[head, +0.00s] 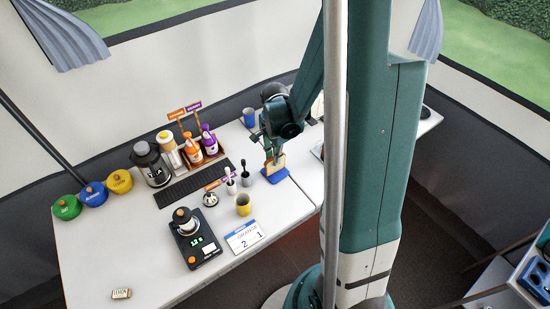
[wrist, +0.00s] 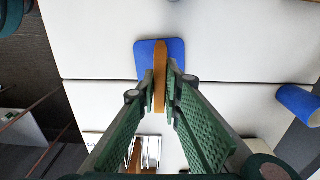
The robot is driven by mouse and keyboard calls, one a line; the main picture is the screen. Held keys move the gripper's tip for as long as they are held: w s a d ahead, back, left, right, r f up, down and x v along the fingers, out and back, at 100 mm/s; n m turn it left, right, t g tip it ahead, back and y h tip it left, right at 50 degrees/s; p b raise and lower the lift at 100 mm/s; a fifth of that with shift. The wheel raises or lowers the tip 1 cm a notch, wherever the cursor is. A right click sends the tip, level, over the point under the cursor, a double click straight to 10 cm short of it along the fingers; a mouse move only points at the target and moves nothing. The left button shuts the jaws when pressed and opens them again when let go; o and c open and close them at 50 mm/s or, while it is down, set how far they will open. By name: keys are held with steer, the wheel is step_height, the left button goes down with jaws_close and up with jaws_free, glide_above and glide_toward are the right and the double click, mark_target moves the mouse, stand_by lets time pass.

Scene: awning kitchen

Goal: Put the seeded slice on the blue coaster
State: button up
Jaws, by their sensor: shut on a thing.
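The seeded slice (head: 276,163) is a tan bread slice with a brown edge, held on edge by my gripper (head: 270,147). In the wrist view the slice (wrist: 160,66) stands between the two green fingers of my gripper (wrist: 160,90), which are shut on it. The blue coaster (head: 278,177) lies flat on the white table. In the wrist view the coaster (wrist: 143,57) shows on both sides of the slice. The slice is over the coaster; I cannot tell whether its lower edge touches it. No seeds can be made out.
A blue cup (head: 249,117) stands behind, and shows at the right of the wrist view (wrist: 298,102). A yellow cup (head: 243,205), dark brush (head: 246,174) and white brush (head: 231,183) stand left of the coaster. A scale (head: 196,248) is nearer. The table's front left is mostly clear.

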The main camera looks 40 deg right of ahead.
steer(key=o, duration=0.7)
steer(key=shift+f, duration=0.1)
steer(key=shift+r+p, duration=1.15)
steer(key=shift+r, duration=5.05)
steer(key=shift+s+a+r+n+t, duration=1.2)
steer(key=shift+s+a+r+n, duration=0.65)
steer(key=shift+a+r+n, duration=1.25)
steer(key=shift+s+a+r+n+t, duration=1.2)
steer(key=shift+s+a+r+n, duration=0.7)
steer(key=shift+a+r+n, duration=1.15)
steer(key=shift+s+a+r+n+t, duration=1.2)
steer(key=shift+s+a+r+n, duration=0.65)
steer(key=shift+a+r+n, duration=1.25)
